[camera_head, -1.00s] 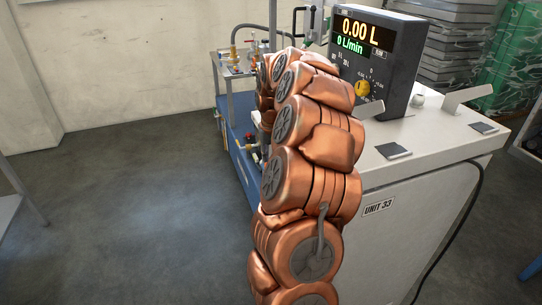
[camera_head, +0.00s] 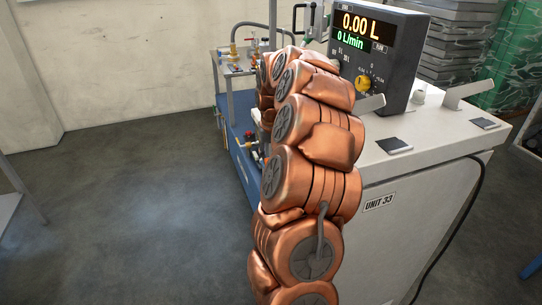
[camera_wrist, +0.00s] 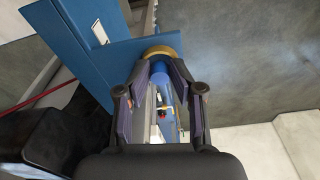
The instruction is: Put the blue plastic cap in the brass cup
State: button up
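In the wrist view my gripper (camera_wrist: 161,72) has its two dark fingers leaning inward, with a blue plastic cap (camera_wrist: 161,75) between their tips. The fingers appear to touch its sides. A brass, round-rimmed thing, seemingly the brass cup (camera_wrist: 159,51), shows just beyond the cap; I cannot tell whether the two touch. In the head view my copper-coloured arm hides the gripper, cap and cup.
A blue panel (camera_wrist: 88,35) lies close to the fingers in the wrist view. In the head view a white cabinet (camera_head: 425,205) carries a flow meter (camera_head: 390,50). Behind my arm stands a blue cart (camera_head: 240,150) with valves.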

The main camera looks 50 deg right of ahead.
jog(key=shift+o, duration=0.7)
jog(key=shift+f, duration=0.4)
jog(key=shift+r, duration=0.25)
jog(key=shift+r+p, duration=0.55)
jog(key=shift+r, duration=0.3)
notch_tip(320, 180, up, 11)
jog(key=s+b, duration=0.1)
jog(key=b, duration=0.2)
jog(key=shift+a+r, duration=0.2)
jog(key=shift+a, duration=0.25)
jog(key=shift+a, duration=0.1)
